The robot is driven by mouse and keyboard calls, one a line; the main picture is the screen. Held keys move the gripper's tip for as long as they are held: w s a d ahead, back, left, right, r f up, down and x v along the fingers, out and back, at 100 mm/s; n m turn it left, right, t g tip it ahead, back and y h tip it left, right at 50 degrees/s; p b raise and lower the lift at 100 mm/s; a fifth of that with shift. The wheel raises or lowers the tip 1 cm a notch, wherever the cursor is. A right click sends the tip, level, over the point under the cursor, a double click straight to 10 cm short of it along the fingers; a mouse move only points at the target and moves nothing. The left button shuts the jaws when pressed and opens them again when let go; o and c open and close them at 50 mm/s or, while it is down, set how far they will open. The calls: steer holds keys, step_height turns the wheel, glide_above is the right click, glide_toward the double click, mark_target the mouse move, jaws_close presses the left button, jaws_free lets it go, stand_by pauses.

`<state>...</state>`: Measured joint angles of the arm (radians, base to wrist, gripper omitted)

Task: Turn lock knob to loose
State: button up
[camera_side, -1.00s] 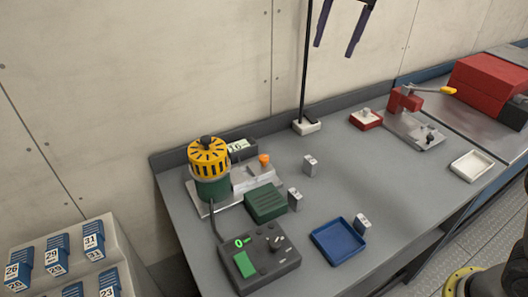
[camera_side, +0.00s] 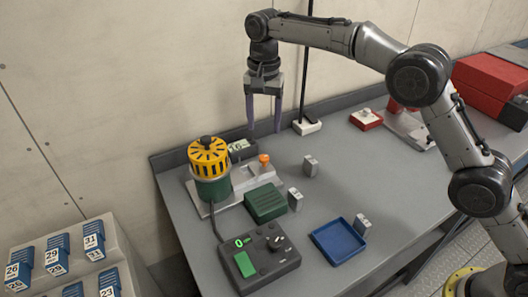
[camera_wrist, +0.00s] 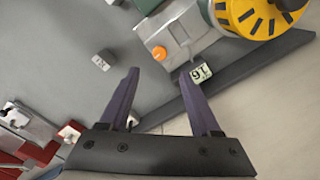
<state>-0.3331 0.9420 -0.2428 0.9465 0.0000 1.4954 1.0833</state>
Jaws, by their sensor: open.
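A small orange knob (camera_side: 264,159), which looks like the lock knob, stands on a grey metal base plate (camera_side: 241,181) beside a yellow-topped green machine (camera_side: 210,172). The knob also shows in the wrist view (camera_wrist: 159,53). Its loose or locked setting is too small to read. My gripper (camera_side: 264,128) is open and empty, with both fingers pointing down. In the side view it hangs above the back edge of the bench, apart from the knob. In the wrist view the knob lies just beyond the gap between my fingertips (camera_wrist: 160,70).
A dark block with a number label (camera_side: 242,148) stands behind the plate. A green ribbed block (camera_side: 265,202), a control box (camera_side: 259,262), a blue tray (camera_side: 338,241) and several small grey blocks lie in front. A black pole (camera_side: 304,75) rises to the gripper's right.

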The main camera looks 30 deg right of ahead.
mark_target(264, 157)
step_height(264, 157, down, 10)
stand_by(0.4)
jaws_close()
